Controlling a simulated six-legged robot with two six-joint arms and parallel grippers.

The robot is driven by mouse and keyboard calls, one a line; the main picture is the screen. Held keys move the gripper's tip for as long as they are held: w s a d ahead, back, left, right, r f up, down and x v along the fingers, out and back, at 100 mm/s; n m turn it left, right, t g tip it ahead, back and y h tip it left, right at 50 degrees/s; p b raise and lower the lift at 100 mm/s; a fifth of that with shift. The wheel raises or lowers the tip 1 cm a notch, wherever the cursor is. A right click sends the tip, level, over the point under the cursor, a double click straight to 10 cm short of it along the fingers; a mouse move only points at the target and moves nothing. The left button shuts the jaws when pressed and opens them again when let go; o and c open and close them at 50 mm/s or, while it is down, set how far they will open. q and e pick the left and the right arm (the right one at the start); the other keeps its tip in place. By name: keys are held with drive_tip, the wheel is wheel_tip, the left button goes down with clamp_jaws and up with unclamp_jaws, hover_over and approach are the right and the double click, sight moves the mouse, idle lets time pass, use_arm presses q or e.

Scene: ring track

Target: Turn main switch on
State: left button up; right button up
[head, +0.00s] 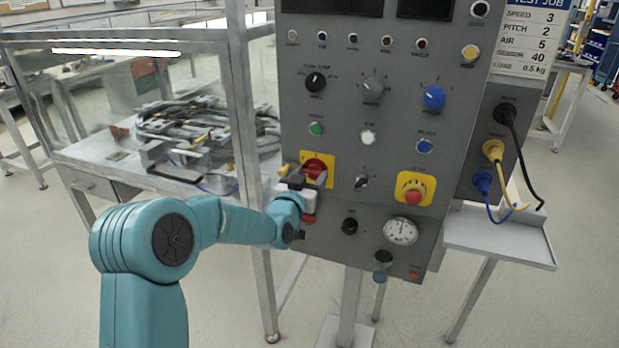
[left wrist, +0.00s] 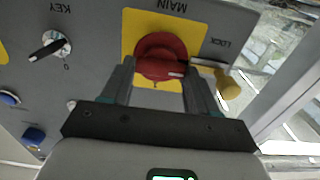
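The main switch is a round red knob (head: 315,167) on a yellow plate, low on the left of the grey control panel (head: 335,140). In the left wrist view the red knob (left wrist: 162,55) appears upside down under the label MAIN, with a pale mark near its lower right edge. My left gripper (head: 308,182) is at the knob and hides part of it in the head view. In the left wrist view its fingers (left wrist: 160,68) are spread, one on each side of the knob. Whether they touch it I cannot tell. My right gripper is not in view.
A brass-coloured lock piece (left wrist: 229,88) sits close beside the knob, near the right finger in the wrist view. A key switch (head: 362,182) and a red emergency stop button (head: 413,196) are to the right. A glass-walled enclosure (head: 120,90) stands left of the panel.

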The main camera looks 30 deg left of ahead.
use_arm(q)
drive_tip(key=m+b, duration=0.1)
drive_tip(key=b, duration=0.1)
drive_tip(key=m+b, duration=0.2)
drive_tip(key=shift+d+f+m+b, duration=0.1)
drive_tip(key=shift+f+m+b, duration=0.2)
drive_tip(key=shift+b, duration=0.05)
drive_tip(key=m+b, duration=0.2)
drive_tip(key=m, duration=0.1)
drive_tip(key=shift+r+m, duration=0.1)
drive_tip(key=shift+m, duration=0.2)
drive_tip(key=m+b, duration=0.1)
drive_tip(key=m, duration=0.3)
drive_tip(key=shift+d+m+b, duration=0.1)
drive_tip(key=shift+m+b, duration=0.2)
drive_tip(key=m, duration=0.5)
drive_tip(key=shift+m, duration=0.7)
drive_tip(key=o, duration=1)
drive_tip(key=shift+o, duration=0.2)
